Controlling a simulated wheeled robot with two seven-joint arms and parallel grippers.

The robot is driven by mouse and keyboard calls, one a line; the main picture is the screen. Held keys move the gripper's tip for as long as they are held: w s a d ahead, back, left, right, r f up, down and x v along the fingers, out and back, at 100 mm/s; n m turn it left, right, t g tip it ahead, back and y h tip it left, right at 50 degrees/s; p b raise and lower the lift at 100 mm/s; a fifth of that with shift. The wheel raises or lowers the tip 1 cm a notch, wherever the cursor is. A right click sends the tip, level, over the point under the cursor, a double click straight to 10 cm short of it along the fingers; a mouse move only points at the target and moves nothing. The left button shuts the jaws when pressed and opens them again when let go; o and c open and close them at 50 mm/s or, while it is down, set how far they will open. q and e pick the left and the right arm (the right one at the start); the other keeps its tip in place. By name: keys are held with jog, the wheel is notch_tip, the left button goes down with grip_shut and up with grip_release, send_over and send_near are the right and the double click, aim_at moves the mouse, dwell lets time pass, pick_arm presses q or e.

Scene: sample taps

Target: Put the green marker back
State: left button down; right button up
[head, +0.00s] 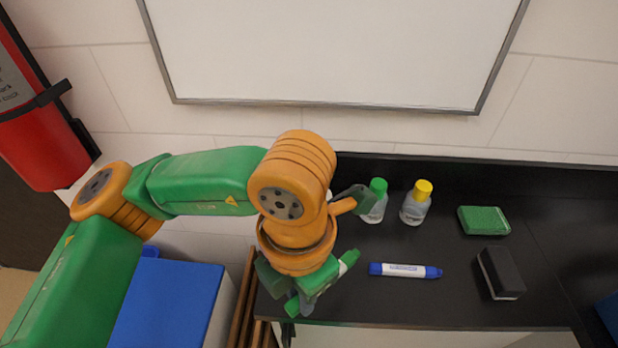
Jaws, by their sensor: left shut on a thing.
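The green marker (347,262) is in my left gripper (311,291), near the left front corner of the black counter (378,306). My left gripper is shut around the marker's middle, which the fingers hide. One green end sticks out to the upper right, and a bit of green shows at the lower left. The marker lies slantwise in the picture. I cannot tell how far it is above the counter. My right gripper is not in view.
A blue marker (404,270) lies on the counter. Behind it stand a green-capped bottle (375,202) and a yellow-capped bottle (415,204). A green sponge (483,220) and a black eraser (501,273) lie to the right. A whiteboard (330,50) hangs behind.

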pick_arm(q)
jog(key=w+f, duration=0.2)
jog(key=w+f+p, duration=0.1)
jog(key=w+f, duration=0.3)
jog(key=shift+w+a, duration=0.15)
jog(key=shift+a, duration=0.2)
jog(key=f+p, duration=0.1)
jog(key=f, duration=0.2)
jog(key=shift+w, duration=0.2)
jog(key=shift+f, duration=0.35)
jog(key=shift+w, duration=0.1)
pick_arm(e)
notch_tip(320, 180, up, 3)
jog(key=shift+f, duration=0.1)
pick_arm(q)
jog(key=shift+f, duration=0.1)
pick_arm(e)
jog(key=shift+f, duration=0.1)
pick_arm(q)
jog(key=shift+f+b, duration=0.15)
jog(key=shift+b, duration=0.15)
jog(key=c, duration=0.8)
grip_release()
jog(key=shift+r, duration=0.2)
